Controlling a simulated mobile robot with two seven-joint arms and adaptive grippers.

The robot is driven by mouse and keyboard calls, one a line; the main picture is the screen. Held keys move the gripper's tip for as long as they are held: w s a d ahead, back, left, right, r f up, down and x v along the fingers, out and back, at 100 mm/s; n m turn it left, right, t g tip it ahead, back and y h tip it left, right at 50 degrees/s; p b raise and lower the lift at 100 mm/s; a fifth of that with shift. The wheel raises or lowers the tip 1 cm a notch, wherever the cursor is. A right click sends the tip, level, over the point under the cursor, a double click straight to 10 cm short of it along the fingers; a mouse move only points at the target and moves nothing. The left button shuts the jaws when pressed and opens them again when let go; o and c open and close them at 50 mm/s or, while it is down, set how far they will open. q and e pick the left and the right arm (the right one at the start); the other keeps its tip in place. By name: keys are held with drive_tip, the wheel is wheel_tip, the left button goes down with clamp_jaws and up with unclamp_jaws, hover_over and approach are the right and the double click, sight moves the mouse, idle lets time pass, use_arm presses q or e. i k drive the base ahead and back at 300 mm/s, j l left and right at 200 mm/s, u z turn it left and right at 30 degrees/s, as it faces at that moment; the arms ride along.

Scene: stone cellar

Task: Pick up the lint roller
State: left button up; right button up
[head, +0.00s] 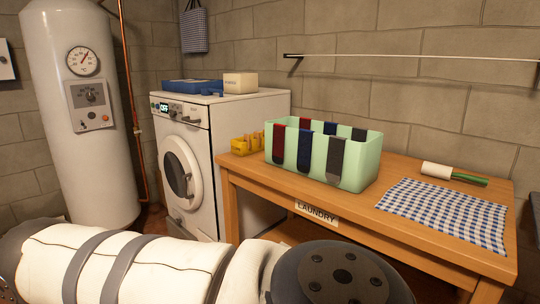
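The lint roller (454,174) lies on the wooden table (392,218) near its back right. It has a white roll at the left and a green handle pointing right. It lies just behind the blue checked cloth (445,214) and nothing covers it. One of my arms, white with grey bands and a dark round joint, crosses the bottom of the view in front of the table. Neither of my grippers shows in the head view.
A mint green bin (361,160) with socks over its rim stands mid-table, left of the roller. Yellow pegs (247,144) sit at the table's left end. A washing machine (241,118) and a white boiler (92,165) stand left. A rail (420,57) runs along the wall above the table.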

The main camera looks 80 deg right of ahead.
sight(428, 168)
drive_tip(key=z, duration=4.8)
